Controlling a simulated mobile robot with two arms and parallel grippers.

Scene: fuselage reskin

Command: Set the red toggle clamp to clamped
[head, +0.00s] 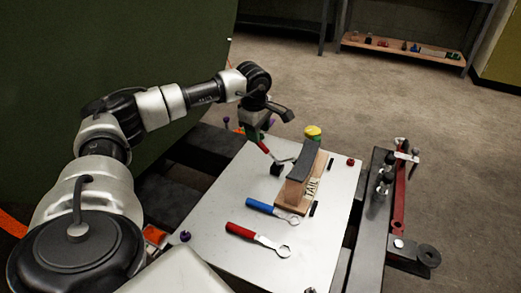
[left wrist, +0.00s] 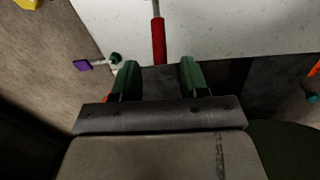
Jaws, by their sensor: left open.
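The red toggle clamp (head: 264,147) is at the far left part of the pale plate, beside the block marked TAIL. Its red handle slants up and to the left from a metal linkage, which reaches towards the block; a black piece (head: 277,169) is below it. My left gripper (head: 257,134) is at the upper end of the handle. In the left wrist view, the red handle (left wrist: 158,40) lies ahead, lined up with the gap between my green fingertips (left wrist: 158,74). My left gripper is open, and nothing is gripped. My right gripper is not in view.
The TAIL block (head: 298,190) with a dark strip stands on the plate (head: 200,222). A blue-handled tool (head: 262,206) and a red-handled tool (head: 243,231) lie nearer. A red bar (head: 399,205) is at right.

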